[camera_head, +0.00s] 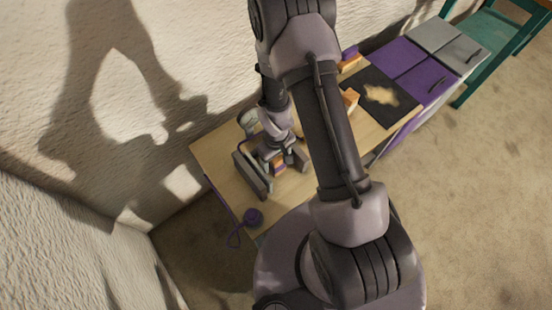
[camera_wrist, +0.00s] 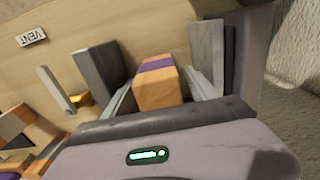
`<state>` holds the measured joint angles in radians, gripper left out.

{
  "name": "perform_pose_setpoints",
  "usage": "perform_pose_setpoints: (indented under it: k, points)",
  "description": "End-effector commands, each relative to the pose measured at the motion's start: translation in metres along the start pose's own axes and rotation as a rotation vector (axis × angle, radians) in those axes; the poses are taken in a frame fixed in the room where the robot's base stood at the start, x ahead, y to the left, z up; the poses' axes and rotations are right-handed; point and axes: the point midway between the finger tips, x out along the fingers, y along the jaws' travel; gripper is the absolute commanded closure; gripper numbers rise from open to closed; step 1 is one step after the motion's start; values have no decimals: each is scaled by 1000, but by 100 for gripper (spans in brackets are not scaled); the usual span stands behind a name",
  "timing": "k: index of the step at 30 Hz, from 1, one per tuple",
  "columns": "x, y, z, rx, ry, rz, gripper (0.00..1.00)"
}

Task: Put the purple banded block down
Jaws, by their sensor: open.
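The purple banded block (camera_wrist: 158,88) is orange-tan wood with a purple band across its far part. In the wrist view it lies between the fingers of my gripper (camera_wrist: 160,82), with a gap visible on each side. My gripper is open around it. In the head view the block (camera_head: 279,169) shows small beneath my gripper (camera_head: 277,160), low over the wooden tabletop (camera_head: 215,150). The block's underside is hidden, so I cannot tell for certain that it rests on the surface.
A black mat (camera_head: 362,82) and orange blocks (camera_head: 350,99) are to the right. A textured wall stands behind.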

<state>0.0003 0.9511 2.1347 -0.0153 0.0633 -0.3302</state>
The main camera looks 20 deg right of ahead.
Motion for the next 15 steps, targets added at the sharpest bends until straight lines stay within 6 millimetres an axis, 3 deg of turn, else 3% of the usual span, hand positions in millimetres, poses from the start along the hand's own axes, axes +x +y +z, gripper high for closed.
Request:
perform_pose_setpoints:
  k: [4,9,15]
  points:
    - [-15,0,0,0,1,0,33]
    - [-66,0,-1,-1,4,1,33]
    - [-112,0,-1,0,2,1,33]
